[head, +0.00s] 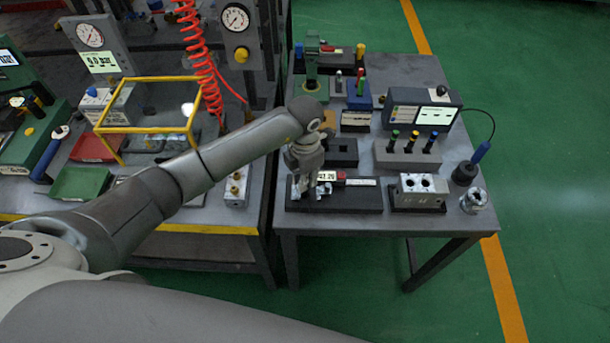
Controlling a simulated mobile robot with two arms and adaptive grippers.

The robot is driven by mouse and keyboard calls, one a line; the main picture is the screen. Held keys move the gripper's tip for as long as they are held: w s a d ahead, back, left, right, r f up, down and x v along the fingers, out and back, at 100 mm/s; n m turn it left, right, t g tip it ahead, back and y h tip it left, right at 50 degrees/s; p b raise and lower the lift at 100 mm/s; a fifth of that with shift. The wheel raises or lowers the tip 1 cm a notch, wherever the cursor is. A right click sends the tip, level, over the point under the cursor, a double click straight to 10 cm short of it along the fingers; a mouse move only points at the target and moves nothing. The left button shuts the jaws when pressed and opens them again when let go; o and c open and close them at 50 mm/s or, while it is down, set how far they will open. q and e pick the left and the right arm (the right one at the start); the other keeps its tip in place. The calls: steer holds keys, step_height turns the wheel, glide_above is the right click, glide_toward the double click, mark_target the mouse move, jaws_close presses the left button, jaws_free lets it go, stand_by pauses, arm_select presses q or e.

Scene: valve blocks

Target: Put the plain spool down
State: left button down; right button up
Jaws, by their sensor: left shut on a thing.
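My left gripper (309,186) points down over a black block (355,198) with a small lit display and red button, at the front left of the right-hand table. It is shut on a small, bright metal piece, apparently the plain spool, which is mostly hidden by the fingers. I cannot tell whether this piece touches the black block. A silver valve block (419,190) with two round bores in its top sits right of the gripper. My right gripper is not in view.
A silver fitting (474,200) stands near the table's front right corner, beside a dark round base (464,173) and a blue-handled tool (480,152). A grey block with several coloured-top pins (408,153) and a display box (424,112) stand behind. The left bench (212,208) is crowded.

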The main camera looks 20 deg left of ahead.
arm_select(q)
steer(key=shift+f, duration=0.1)
steer(key=c, duration=1.9)
jaws_free()
steer(key=shift+f, duration=0.1)
steer(key=o, duration=0.5)
steer(key=shift+c, duration=0.2)
steer(key=shift+r, duration=0.4)
step_height(320, 180, up, 11)
steer(key=b, duration=0.3)
steer(key=shift+f+b, duration=0.2)
steer(key=shift+b, duration=0.2)
steer(key=shift+r, duration=0.55)
